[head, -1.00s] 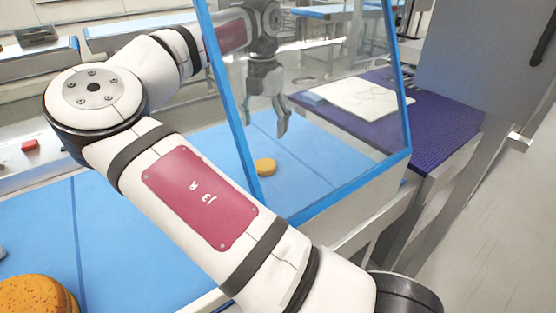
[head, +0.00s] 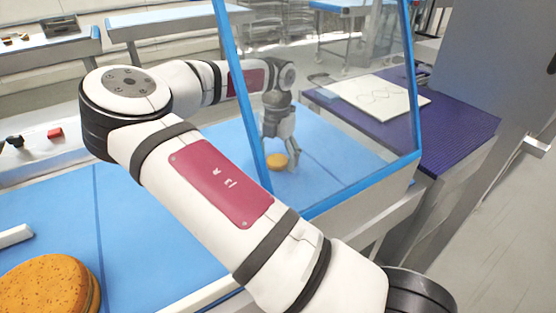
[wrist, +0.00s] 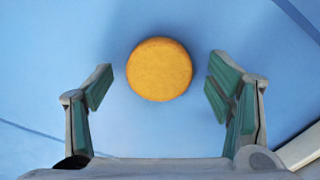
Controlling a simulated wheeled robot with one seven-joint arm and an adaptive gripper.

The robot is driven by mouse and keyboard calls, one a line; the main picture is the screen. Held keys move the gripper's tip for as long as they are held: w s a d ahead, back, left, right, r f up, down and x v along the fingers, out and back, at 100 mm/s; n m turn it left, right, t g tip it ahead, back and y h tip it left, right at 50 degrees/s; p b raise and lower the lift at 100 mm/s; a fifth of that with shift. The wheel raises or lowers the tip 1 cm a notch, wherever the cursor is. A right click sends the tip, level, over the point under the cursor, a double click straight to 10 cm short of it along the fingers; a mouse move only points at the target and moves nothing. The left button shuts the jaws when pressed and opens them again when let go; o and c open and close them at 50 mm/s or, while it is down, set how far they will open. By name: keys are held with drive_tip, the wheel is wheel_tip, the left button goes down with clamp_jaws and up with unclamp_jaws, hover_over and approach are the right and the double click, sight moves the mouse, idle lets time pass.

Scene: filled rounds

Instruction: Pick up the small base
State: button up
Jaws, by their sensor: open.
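The small base is a round, orange-yellow disc (wrist: 159,69) lying flat on the blue surface. In the head view the small base (head: 277,161) shows through the clear panel. My gripper (wrist: 159,84) is open, with green-padded fingers on either side of the small base in the wrist view, a gap showing on each side. In the head view my gripper (head: 281,152) is right above the small base, pointing down. I cannot tell exactly how high the fingertips are.
A clear panel with a blue frame (head: 245,100) stands between the head camera and my gripper. A larger speckled orange round (head: 45,287) lies at the lower left. A purple-topped table (head: 460,130) with a white board (head: 372,97) stands to the right. Blue surface around the base is clear.

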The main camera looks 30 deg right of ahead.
drive_tip(key=shift+c, duration=0.5)
drive_tip(key=c, duration=0.8)
drive_tip(key=shift+o, duration=0.2)
